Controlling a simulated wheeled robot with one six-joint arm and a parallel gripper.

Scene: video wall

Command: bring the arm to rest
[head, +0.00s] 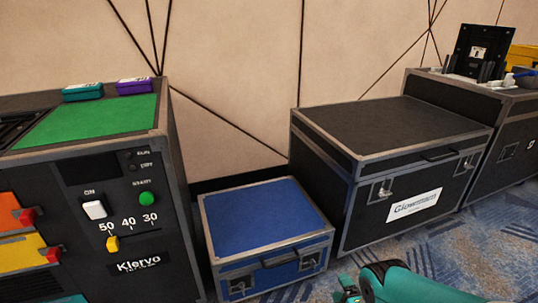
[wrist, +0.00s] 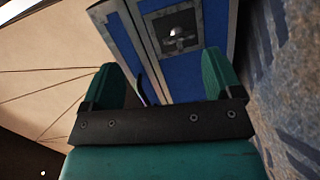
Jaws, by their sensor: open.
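My gripper (wrist: 166,88) shows in the wrist view with its two teal fingers spread wide apart and nothing between them. Beyond the fingers is the blue case (wrist: 195,50) with its metal latch, seen tilted. In the head view, a teal part of my arm shows at the bottom edge, right of the middle, in front of the cases. The fingertips cannot be made out clearly there.
The low blue case (head: 262,218) stands between a black control cabinet (head: 100,170) with a green top and a large black case (head: 390,128). Another black case (head: 505,140) stands at the far right. Patterned blue carpet (head: 465,250) is clear at the lower right.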

